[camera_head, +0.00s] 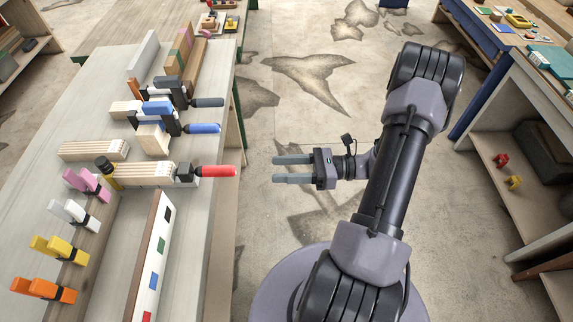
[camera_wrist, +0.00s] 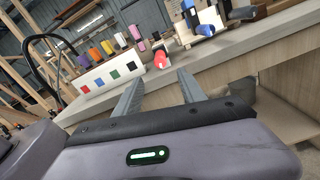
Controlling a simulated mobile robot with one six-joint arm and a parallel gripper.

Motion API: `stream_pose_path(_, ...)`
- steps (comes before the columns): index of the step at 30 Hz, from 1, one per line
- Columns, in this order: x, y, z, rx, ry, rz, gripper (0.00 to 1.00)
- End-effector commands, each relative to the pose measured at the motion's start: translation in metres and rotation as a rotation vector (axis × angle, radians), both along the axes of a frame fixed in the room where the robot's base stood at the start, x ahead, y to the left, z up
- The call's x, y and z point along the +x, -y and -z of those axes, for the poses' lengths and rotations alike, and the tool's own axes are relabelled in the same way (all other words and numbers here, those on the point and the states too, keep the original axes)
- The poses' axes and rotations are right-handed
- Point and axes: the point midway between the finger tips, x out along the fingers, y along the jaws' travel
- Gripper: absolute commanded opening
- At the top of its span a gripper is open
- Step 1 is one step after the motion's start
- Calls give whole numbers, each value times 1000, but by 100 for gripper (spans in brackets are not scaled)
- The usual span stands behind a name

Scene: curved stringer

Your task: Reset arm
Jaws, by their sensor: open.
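My gripper (camera_head: 292,169) is open and empty. In the head view it hangs over the bare floor, to the right of the workbench (camera_head: 222,110), with its fingers pointing left towards the bench edge. In the wrist view my two grey fingers (camera_wrist: 162,90) stand apart with nothing between them. Beyond them is the bench edge with the red clamp handle (camera_wrist: 160,59). The same red handle (camera_head: 216,171) juts past the bench edge in the head view, to the left of my fingertips and apart from them. My arm is bent and extends at the right.
The bench holds clamps with blue (camera_head: 203,128) and dark (camera_head: 207,102) handles jutting over its edge, several coloured spring clamps (camera_head: 75,212), wood blocks (camera_head: 93,150) and a colour-marked strip (camera_head: 154,261). A shelf unit (camera_head: 509,170) stands at right. Floor between is clear.

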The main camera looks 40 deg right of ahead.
Motion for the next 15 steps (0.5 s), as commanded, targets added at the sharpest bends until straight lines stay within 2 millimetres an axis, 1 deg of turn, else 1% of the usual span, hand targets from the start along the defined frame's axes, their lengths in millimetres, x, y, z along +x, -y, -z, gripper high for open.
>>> stream_pose_path(3,-5,6,0,0,0,1,48)
stream_pose_path(15,-5,6,0,-1,-1,-2,48)
